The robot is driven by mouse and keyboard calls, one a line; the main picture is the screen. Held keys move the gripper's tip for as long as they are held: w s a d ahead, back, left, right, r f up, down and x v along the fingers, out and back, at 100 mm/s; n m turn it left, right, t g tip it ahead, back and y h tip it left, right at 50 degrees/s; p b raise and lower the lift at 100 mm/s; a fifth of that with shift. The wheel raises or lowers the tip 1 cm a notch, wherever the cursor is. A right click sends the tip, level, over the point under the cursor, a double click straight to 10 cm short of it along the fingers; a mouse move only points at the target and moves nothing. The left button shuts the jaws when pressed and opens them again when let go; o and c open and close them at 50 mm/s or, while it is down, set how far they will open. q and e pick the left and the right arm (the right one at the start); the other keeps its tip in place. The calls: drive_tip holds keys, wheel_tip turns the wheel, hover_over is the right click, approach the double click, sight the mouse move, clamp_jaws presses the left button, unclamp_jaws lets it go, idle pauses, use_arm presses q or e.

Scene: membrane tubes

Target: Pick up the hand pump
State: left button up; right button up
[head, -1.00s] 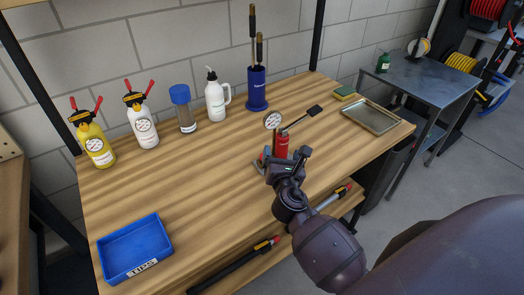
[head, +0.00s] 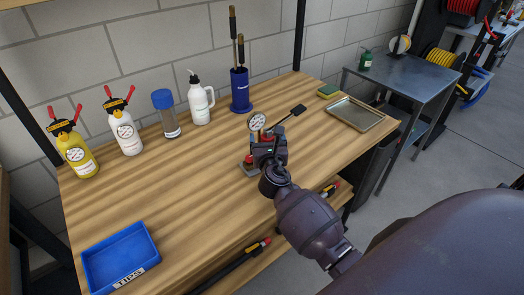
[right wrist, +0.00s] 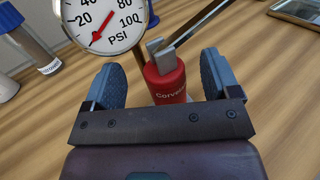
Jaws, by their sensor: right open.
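The hand pump has a red body, a round white gauge (head: 257,121) and a black lever handle (head: 298,110), and stands on the wooden bench. Its body is mostly hidden behind my right gripper in the head view. In the right wrist view its red body (right wrist: 166,84) stands between the two blue-grey finger pads, with the gauge (right wrist: 103,22) at the upper left. My right gripper (right wrist: 165,82) is open, its fingers on either side of the red body with gaps visible. It also shows in the head view (head: 268,148). My left gripper is not in view.
A blue tray (head: 92,256) sits at the front left of the bench. A metal tray (head: 370,108) lies right.

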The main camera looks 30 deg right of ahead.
sight(265, 132)
drive_tip(key=shift+x, duration=1.7)
drive_tip(key=shift+f, duration=0.2)
drive_tip(key=c, duration=1.3)
drive_tip(key=shift+r, duration=0.1)
drive_tip(key=shift+c, duration=1)
drive_tip(key=shift+r, duration=0.1)
